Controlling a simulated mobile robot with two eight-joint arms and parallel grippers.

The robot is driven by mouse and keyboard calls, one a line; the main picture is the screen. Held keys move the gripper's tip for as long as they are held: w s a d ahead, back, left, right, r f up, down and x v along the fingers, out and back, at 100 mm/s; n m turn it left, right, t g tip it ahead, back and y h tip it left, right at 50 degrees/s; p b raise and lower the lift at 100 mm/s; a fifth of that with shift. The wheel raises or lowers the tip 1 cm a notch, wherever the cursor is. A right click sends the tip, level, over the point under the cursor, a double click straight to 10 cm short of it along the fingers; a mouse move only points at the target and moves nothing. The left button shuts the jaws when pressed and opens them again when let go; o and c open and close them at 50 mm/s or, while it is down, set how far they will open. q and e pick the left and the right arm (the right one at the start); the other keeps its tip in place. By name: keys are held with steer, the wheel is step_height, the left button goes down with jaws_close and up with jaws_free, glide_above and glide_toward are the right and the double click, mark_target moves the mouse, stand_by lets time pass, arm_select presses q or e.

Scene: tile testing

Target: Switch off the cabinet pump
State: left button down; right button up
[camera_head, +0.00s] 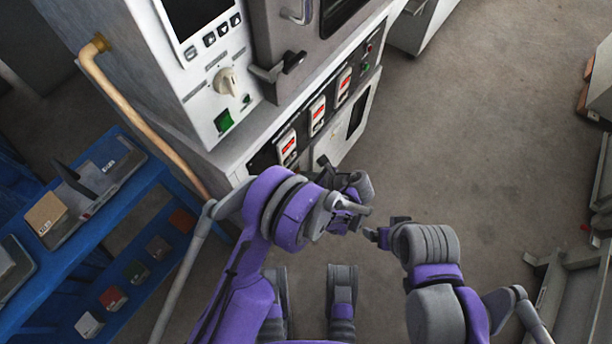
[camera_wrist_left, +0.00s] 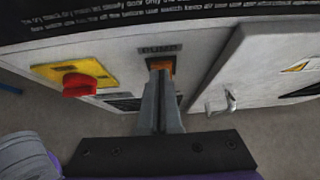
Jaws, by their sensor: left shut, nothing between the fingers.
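On the cabinet front in the left wrist view, an orange switch (camera_wrist_left: 162,65) in a dark surround sits under a label that seems to read PUMP. My left gripper (camera_wrist_left: 161,76) is shut and empty. Its fingertips are right at the switch and cover its lower part; I cannot tell if they touch it. In the head view my left arm hides this part of the grey cabinet (camera_head: 232,153). My right gripper (camera_head: 384,230) is away from the cabinet, at the right of my left wrist. Its small fingers do not show clearly whether it is open.
A red knob on a yellow plate (camera_wrist_left: 48,72) is left of the switch. A cabinet door with a metal handle (camera_wrist_left: 229,103) is at the right. A blue shelf rack (camera_head: 150,185) stands at the left. The floor (camera_head: 470,130) at the right is clear.

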arm_select(q)
steer(key=shift+r, duration=0.1)
steer(key=shift+a+r+p, duration=0.1)
steer(key=shift+r+p, duration=0.3)
steer(key=shift+r, duration=0.3)
arm_select(e)
steer(key=shift+r, duration=0.4)
